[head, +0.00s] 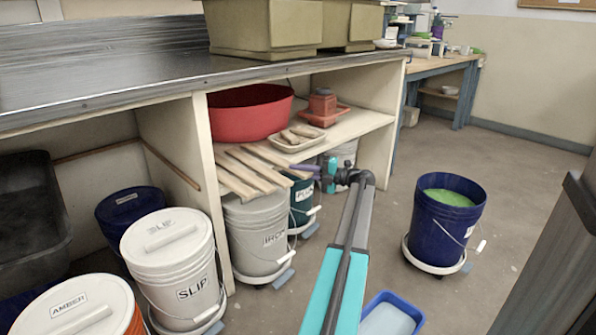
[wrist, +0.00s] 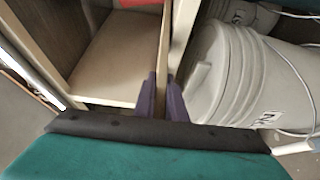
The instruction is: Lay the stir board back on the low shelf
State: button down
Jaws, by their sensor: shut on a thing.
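My gripper (head: 302,169) is at the front edge of the low shelf (head: 352,124), under the counter. In the wrist view its purple fingers (wrist: 162,98) are shut on the narrow stir board (wrist: 161,70). The board runs away from the fingers over the shelf, which also shows in the wrist view (wrist: 118,62). In the head view several similar wooden boards (head: 247,172) lie side by side on the shelf, their ends past its front edge. I cannot tell whether the held board touches the shelf.
A red basin (head: 250,112), a pale tray (head: 297,140) and a red pot (head: 322,102) stand on the shelf. Lidded buckets (head: 258,235) stand below it. A blue bucket of green glaze (head: 445,215) stands on the floor at right, with a blue tub (head: 392,312) nearer.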

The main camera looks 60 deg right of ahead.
jog(key=shift+f, duration=0.3)
jog(key=c, duration=1.7)
grip_release()
jog(key=shift+s, duration=0.1)
jog(key=shift+s+d+p, duration=0.15)
jog(key=shift+s+p, duration=0.2)
jog(key=shift+s, duration=0.15)
jog(key=s+p, duration=0.1)
jog(key=s, duration=0.3)
jog(key=s+d+p, duration=0.1)
jog(key=s+p, duration=0.1)
jog(key=s, duration=0.2)
jog(key=s+d+p, duration=0.1)
jog(key=s, duration=0.3)
jog(key=shift+s+d+p, duration=0.15)
jog(key=shift+s+p, duration=0.05)
jog(key=shift+p, duration=0.15)
